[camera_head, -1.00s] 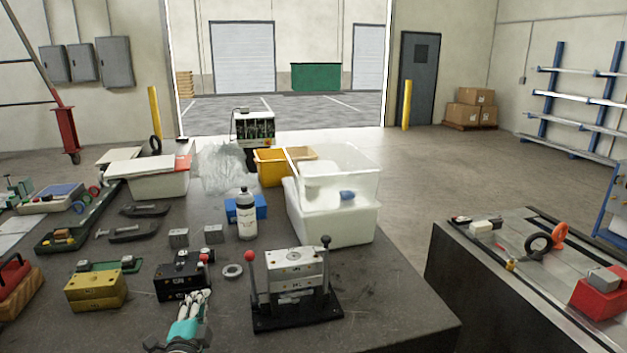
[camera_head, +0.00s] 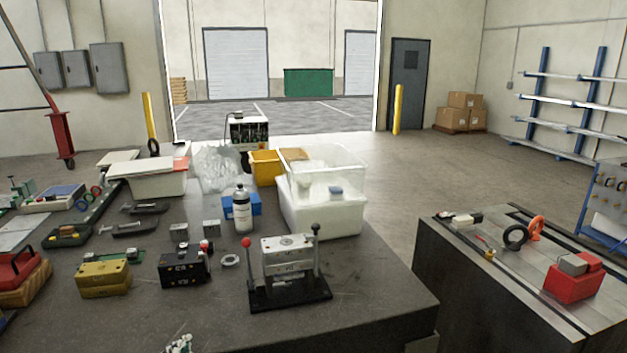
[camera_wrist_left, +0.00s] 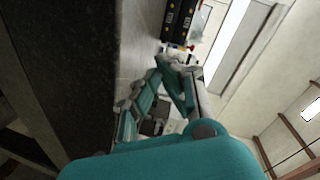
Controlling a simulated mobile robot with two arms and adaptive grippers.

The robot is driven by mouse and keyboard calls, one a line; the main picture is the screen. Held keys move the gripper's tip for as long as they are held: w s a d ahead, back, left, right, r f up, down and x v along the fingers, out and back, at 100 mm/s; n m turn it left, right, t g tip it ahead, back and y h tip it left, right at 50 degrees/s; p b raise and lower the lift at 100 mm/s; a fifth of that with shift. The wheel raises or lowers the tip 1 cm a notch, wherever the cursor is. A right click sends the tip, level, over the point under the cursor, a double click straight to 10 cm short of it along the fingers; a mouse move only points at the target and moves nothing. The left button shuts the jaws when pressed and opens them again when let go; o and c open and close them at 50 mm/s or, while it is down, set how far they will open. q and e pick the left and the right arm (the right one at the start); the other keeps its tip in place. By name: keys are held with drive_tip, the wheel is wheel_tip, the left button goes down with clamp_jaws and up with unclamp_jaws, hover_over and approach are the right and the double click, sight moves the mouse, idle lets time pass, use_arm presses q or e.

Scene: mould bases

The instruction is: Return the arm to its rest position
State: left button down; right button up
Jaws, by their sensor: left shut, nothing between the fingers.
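My left gripper (camera_head: 179,345) shows only as its fingertips at the bottom edge of the head view, in front of the table's near side. In the left wrist view my left gripper (camera_wrist_left: 172,62) is teal and grey, with its fingers shut together and nothing between them. The grey table (camera_head: 385,305) is beside it on the left of the wrist view. A black mould block (camera_head: 184,265) stands on the table beyond the gripper, apart from it. My right gripper is not in view.
A lever fixture (camera_head: 288,262) with a red knob stands near the front of the table. A brass block (camera_head: 103,280) is left of the black one. A white bin (camera_head: 322,213) and bottle (camera_head: 242,212) stand further back. A second bench (camera_head: 450,265) is at right, across a gap.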

use_arm(q)
drive_tip(key=s+d+f+n+g+h, duration=0.1)
drive_tip(key=s+d+f+n+g, duration=0.25)
drive_tip(key=s, duration=0.75)
drive_tip(key=s+d+f+n+g+h, duration=0.1)
drive_tip(key=s+d+f+n+g, duration=0.3)
drive_tip(key=s, duration=0.8)
drive_tip(key=s+f+g+h, duration=0.15)
drive_tip(key=s+g, duration=0.35)
drive_tip(key=s, duration=0.6)
wheel_tip(320, 180, down, 28)
drive_tip(key=s, duration=0.2)
drive_tip(key=s+a+f+g, duration=0.2)
drive_tip(key=s+a+f, duration=0.1)
drive_tip(key=s+f, duration=1.2)
drive_tip(key=shift+s, duration=0.55)
